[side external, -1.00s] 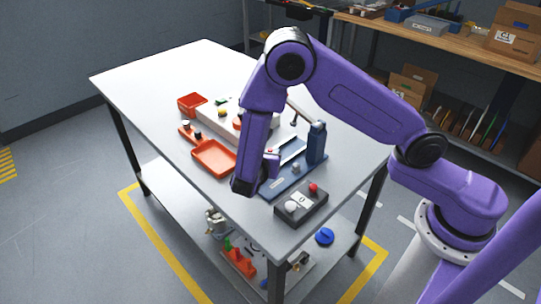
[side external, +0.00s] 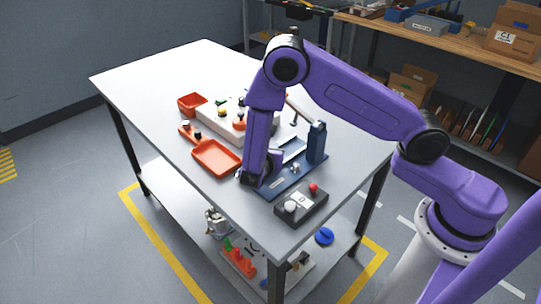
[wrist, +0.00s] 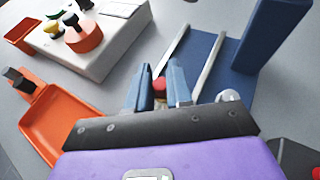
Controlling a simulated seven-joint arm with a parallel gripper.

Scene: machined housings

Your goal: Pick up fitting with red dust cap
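The fitting with the red dust cap (wrist: 159,84) shows in the wrist view between my gripper's two blue-grey fingers. Its red cap is clear; most of its body below is hidden by the gripper. My gripper (wrist: 159,80) appears open, with a finger on each side of the cap and narrow gaps beside it. In the side view my gripper (side external: 262,179) is low over the left end of the blue fixture (side external: 286,184), and the fitting is hidden behind it.
A silver knob-like part (wrist: 229,96) is just right of the fingers. A blue upright block (side external: 317,143) stands at the fixture's far end. A black button box (side external: 302,206) is in front. An orange tray (side external: 217,170) and white block (side external: 210,115) lie left.

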